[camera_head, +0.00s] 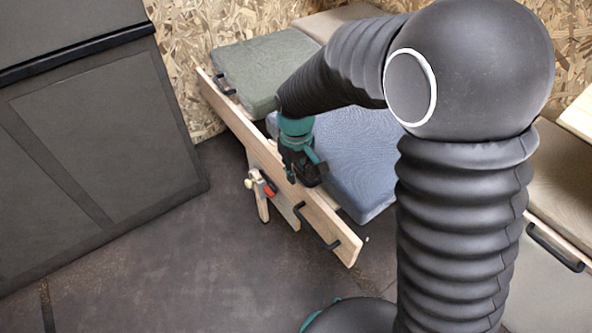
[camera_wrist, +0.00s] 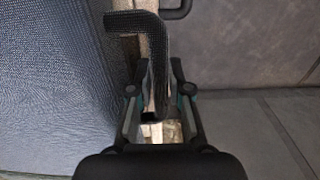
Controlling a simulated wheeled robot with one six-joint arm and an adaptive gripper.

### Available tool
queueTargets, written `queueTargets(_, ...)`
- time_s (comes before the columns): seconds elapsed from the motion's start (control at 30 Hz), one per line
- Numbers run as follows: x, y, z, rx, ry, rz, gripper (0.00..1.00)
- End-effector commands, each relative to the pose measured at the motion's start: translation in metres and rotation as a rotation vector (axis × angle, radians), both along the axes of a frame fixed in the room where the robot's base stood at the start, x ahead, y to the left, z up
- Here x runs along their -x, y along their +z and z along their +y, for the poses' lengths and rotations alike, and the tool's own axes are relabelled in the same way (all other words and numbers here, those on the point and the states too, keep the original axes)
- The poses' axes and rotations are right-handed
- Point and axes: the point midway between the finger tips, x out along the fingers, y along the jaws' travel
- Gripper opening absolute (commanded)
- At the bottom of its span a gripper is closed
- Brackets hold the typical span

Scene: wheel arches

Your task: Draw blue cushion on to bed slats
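The blue cushion (camera_head: 362,155) lies on the wooden bed frame, and its weave fills the left of the wrist view (camera_wrist: 60,90). A black, bent strap or handle (camera_wrist: 150,28) shows at the cushion's edge. My gripper (camera_head: 305,172) is at the long wooden front rail (camera_head: 325,222), beside the cushion's near left edge. In the wrist view my gripper's fingers (camera_wrist: 159,68) stand apart on either side of the black piece, with a small gap at the right finger. The slats are mostly hidden; pale wood (camera_wrist: 160,132) shows between the fingers.
A green-grey cushion (camera_head: 262,68) lies further back on the bed. Black handles (camera_head: 318,228) stick out from the front rail. A dark grey cabinet (camera_head: 95,140) stands at the left. The dark floor (camera_head: 190,265) before the rail is clear. A beige surface (camera_head: 562,185) lies at the right.

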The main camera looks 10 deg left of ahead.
Motion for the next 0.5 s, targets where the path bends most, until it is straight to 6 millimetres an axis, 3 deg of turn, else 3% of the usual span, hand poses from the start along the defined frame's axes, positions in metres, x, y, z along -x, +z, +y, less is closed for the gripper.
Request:
queueTargets(0.2,0.0000,0.0002,0.0000,0.000,0.000,0.000,0.00)
queueTargets(0.23,0.0000,0.0002,0.0000,0.000,0.000,0.000,0.22)
queueTargets(0.3,0.0000,0.0002,0.0000,0.000,0.000,0.000,0.40)
queueTargets(0.33,0.0000,0.0002,0.0000,0.000,0.000,0.000,0.44)
queueTargets(0.5,-0.0001,0.0003,-0.0001,0.000,0.000,0.000,0.44)
